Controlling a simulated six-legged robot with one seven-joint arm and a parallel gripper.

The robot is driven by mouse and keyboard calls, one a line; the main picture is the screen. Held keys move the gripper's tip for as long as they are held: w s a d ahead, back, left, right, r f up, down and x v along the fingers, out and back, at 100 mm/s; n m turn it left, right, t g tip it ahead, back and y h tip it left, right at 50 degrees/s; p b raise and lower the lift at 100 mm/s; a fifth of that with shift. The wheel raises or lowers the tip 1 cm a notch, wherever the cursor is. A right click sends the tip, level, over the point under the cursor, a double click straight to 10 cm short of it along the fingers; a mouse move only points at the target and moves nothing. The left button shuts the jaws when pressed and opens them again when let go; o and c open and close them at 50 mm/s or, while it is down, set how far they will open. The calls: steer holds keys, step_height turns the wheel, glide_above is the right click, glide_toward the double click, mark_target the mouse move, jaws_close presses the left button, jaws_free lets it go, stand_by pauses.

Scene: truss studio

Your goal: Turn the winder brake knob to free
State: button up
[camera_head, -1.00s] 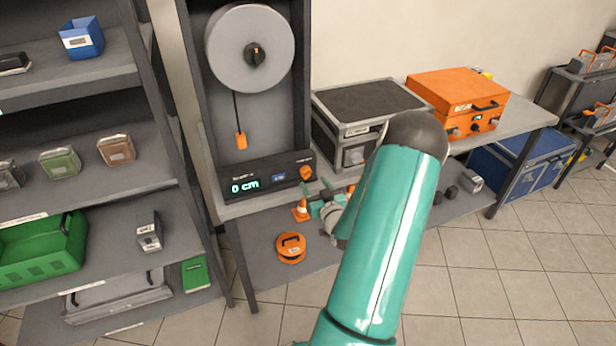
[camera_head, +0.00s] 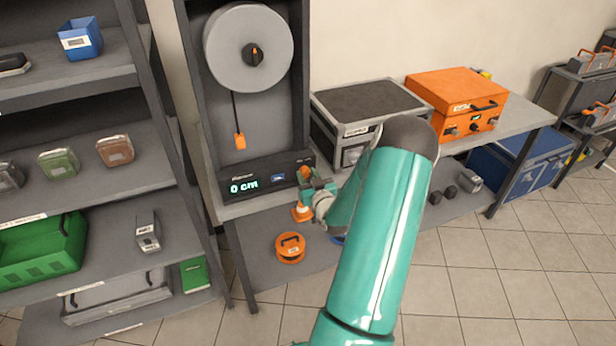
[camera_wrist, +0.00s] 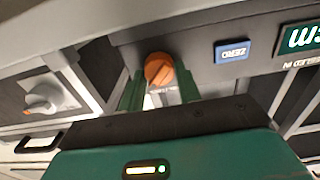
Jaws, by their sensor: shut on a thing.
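The orange winder brake knob (camera_wrist: 158,70) sits on the dark front panel of the winder (camera_head: 225,180), right of the display that reads 0 cm. In the wrist view my gripper (camera_wrist: 158,84) has its two green fingers on either side of the knob, shut on it. The winder's large grey drum (camera_head: 225,50) stands above, with an orange tag (camera_head: 239,141) hanging on a dark cord. The label beside the knob is not readable.
A blue ZERO button (camera_wrist: 233,51) is beside the knob. A grey-black case (camera_head: 365,110) and an orange case (camera_head: 457,95) stand on the bench to the right. Shelves (camera_head: 70,75) are at left.

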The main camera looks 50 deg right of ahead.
steer(key=shift+a+n, duration=0.1)
steer(key=shift+n, duration=0.4)
steer(key=n, duration=0.2)
steer(key=shift+w+n, duration=0.1)
steer(key=shift+n, duration=0.3)
steer(key=n, duration=0.5)
steer(key=shift+a+f+n, duration=0.1)
steer(key=shift+a+n, duration=0.05)
steer(key=shift+n, duration=0.15)
steer(key=n, duration=0.8)
steer(key=shift+f+n, duration=0.1)
steer(key=shift+n, duration=0.2)
steer(key=o, duration=0.9)
steer(key=shift+o, duration=0.2)
